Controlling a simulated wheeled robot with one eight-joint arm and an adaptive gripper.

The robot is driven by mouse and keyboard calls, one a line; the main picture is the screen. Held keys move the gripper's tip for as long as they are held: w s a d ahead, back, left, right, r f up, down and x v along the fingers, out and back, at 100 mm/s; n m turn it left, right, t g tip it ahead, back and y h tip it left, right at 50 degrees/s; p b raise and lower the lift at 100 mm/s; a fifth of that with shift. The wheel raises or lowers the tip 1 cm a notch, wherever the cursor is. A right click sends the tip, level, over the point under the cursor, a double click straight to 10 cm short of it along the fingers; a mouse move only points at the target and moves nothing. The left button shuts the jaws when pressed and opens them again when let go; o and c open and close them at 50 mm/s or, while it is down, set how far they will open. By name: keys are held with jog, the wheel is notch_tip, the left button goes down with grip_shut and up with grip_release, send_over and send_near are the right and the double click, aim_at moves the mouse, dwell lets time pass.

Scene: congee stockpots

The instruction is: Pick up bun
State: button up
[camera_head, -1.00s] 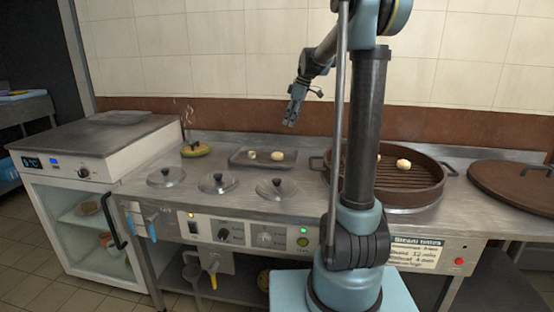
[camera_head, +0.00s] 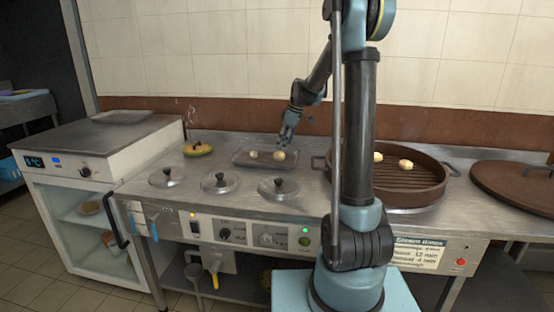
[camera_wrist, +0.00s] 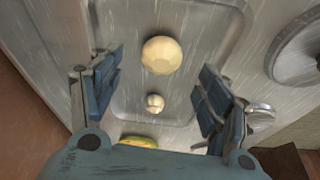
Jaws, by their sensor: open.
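Two more buns (camera_head: 405,164) (camera_head: 378,157) sit in the round brown steamer (camera_head: 430,190), partly behind my arm.
Several lidded pots (camera_head: 220,182) are set in the counter in front of the tray. A yellow-green item (camera_head: 198,149) lies left of the tray. A brown round lid (camera_head: 515,187) rests at the right. The tiled wall stands close behind.

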aim_at(279, 156)
jog(key=shift+x, duration=2.85)
jog(key=shift+a, duration=0.15)
jog(key=c, duration=1.1)
